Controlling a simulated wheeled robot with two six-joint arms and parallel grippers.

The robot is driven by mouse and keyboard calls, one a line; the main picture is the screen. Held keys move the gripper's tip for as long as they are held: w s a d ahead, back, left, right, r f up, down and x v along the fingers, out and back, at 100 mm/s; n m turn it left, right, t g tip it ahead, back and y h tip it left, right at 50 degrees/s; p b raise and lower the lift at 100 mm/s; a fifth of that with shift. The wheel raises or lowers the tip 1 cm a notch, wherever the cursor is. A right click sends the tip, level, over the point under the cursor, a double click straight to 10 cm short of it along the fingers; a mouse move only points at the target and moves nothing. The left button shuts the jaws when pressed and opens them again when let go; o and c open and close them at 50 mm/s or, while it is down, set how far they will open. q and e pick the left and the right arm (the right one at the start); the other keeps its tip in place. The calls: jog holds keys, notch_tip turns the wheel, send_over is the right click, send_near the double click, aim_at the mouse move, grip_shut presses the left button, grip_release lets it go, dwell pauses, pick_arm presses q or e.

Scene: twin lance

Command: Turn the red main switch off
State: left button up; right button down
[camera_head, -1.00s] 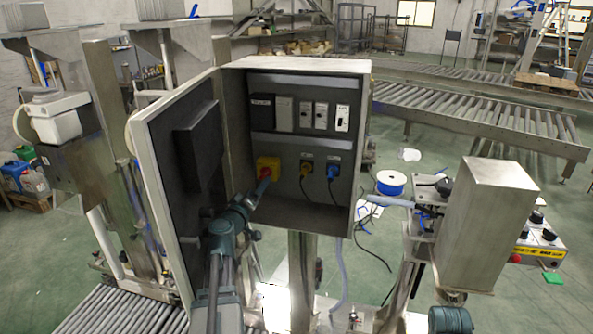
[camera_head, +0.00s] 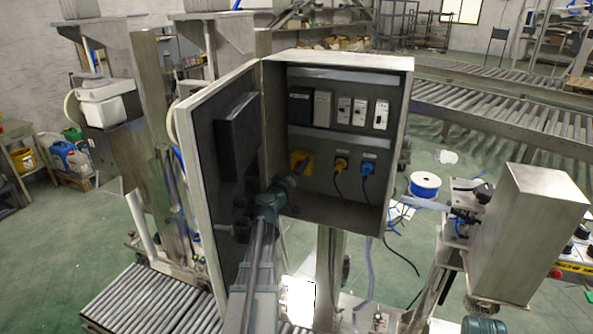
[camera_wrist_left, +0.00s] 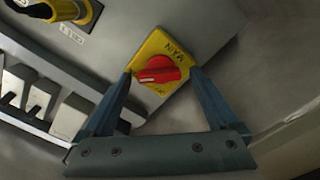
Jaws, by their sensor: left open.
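The red main switch (camera_wrist_left: 158,70) is a round knob with a ridged handle on a yellow plate (camera_wrist_left: 180,45). In the head view the yellow plate (camera_head: 296,156) sits at the lower left inside the open grey cabinet (camera_head: 340,211), and my gripper partly hides the knob. My left gripper (camera_head: 298,172) reaches into the cabinet from below left. In the left wrist view its two blue fingers (camera_wrist_left: 160,74) are open, one on each side of the knob, with tips near the plate. I cannot tell whether they touch it. My right gripper does not show.
The cabinet door (camera_head: 225,180) stands open at the left, close to my left arm. Yellow (camera_head: 341,163) and blue (camera_head: 368,169) plugs with cables are right of the switch. Several modules (camera_head: 343,109) line the row above.

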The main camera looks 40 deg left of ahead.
pick_arm(q)
jog(key=c, duration=1.4)
jog(key=shift+n, duration=0.3)
jog(key=shift+f+n+b, duration=0.2)
jog(key=shift+n, duration=4.1)
jog(key=shift+f+n+b, duration=0.15)
jog(key=shift+n, duration=4.15)
